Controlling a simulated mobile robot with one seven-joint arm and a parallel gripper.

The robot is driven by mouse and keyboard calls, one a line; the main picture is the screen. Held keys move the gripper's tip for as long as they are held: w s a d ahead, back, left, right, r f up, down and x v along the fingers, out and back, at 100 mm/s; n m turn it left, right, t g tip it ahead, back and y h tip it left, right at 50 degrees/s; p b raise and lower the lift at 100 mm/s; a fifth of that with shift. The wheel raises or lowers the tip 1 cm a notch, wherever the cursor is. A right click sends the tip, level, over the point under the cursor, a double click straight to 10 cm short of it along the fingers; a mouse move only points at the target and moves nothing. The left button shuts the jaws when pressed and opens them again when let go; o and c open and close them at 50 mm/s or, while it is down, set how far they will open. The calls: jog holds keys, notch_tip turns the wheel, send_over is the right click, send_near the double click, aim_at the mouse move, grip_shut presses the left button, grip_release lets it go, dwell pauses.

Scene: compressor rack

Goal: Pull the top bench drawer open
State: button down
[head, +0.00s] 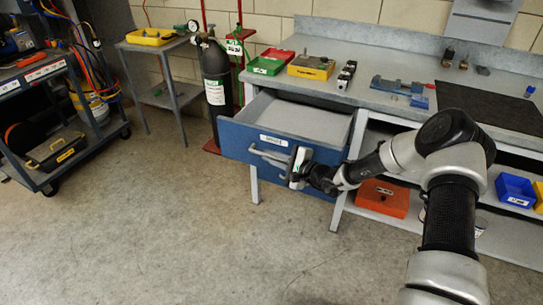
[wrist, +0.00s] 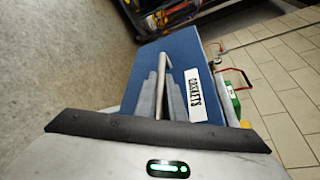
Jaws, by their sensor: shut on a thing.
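The top bench drawer (head: 236,141) has a blue front with a white label, and it stands well out from the bench with its pale interior showing. In the wrist view the drawer front (wrist: 190,60) fills the middle, and its label reads "GASKETS". The metal bar handle (head: 266,154) runs across the front; it also shows in the wrist view (wrist: 162,72). My gripper (head: 298,166) is at the right part of the handle. In the wrist view my gripper's fingers (wrist: 160,98) are shut around the bar.
Another blue drawer front shows partly beneath the open drawer. A dark gas cylinder (head: 215,85) stands just left of it. A red toolbox (head: 382,198) sits on the lower shelf at right. A tool cart (head: 50,110) stands at far left. The floor in front is clear.

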jog(key=c, duration=2.1)
grip_release()
jog(key=shift+d, duration=0.1)
jog(key=p+v, duration=0.3)
jog(key=v, duration=1.4)
jog(key=shift+s+d+r, duration=0.1)
jog(key=shift+s+r, duration=0.05)
